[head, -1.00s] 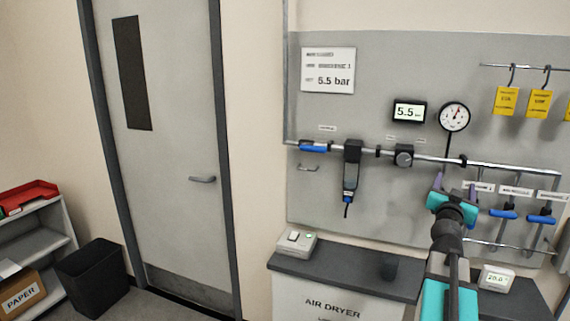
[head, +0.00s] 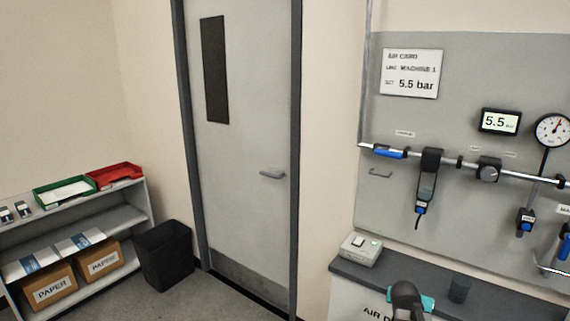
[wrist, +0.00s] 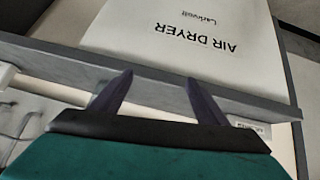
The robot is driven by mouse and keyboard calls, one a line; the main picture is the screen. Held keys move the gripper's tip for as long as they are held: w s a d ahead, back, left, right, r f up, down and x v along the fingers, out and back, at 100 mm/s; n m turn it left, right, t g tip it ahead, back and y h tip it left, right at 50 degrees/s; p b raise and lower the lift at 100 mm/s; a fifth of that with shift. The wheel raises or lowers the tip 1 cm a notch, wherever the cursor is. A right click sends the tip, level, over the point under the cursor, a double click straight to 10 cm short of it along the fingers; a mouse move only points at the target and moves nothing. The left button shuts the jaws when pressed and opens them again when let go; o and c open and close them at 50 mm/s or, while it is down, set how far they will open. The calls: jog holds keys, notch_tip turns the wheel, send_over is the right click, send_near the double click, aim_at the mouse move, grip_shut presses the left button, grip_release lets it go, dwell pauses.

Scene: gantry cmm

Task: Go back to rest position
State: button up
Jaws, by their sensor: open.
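My gripper (wrist: 158,85) shows in the wrist view with its two dark purple fingers well apart and nothing between them. It is open and empty. In the head view my gripper (head: 408,298) is at the bottom edge, in front of the air dryer cabinet; its teal body shows, but its fingers cannot be made out. In the wrist view the air dryer (wrist: 190,35) front with its upside-down label lies beyond the fingers, and the grey top edge runs across behind them.
A grey panel (head: 400,125) with pipe, gauge (head: 552,130) and display (head: 500,122) stands at right. A small switch box (head: 361,249) sits on the cabinet top. A closed door (head: 240,160), black bin (head: 164,254) and shelf (head: 110,217) are left. Floor before the door is clear.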

jog(key=s+a+f+n+g+y, duration=0.2)
jog(key=s+a+f, duration=0.25)
jog(key=a, duration=0.45)
jog(key=s+a+f+n+g+y, duration=0.2)
jog(key=s+a+f, duration=0.2)
jog(key=a+f, duration=0.3)
jog(key=s+a+f+n+g+y, duration=0.2)
jog(key=s+a+f, duration=0.3)
jog(key=a, duration=0.5)
jog(key=s+f+g+b, duration=0.1)
jog(key=s+f+g, duration=0.2)
jog(key=s+f, duration=0.7)
jog(key=s+f+g+b, duration=0.1)
jog(key=s+f+g, duration=0.2)
jog(key=s+f, duration=0.7)
jog(key=s, duration=0.6)
jog(key=shift+a+n, duration=0.25)
jog(key=shift+n, duration=0.15)
jog(key=shift+w, duration=0.1)
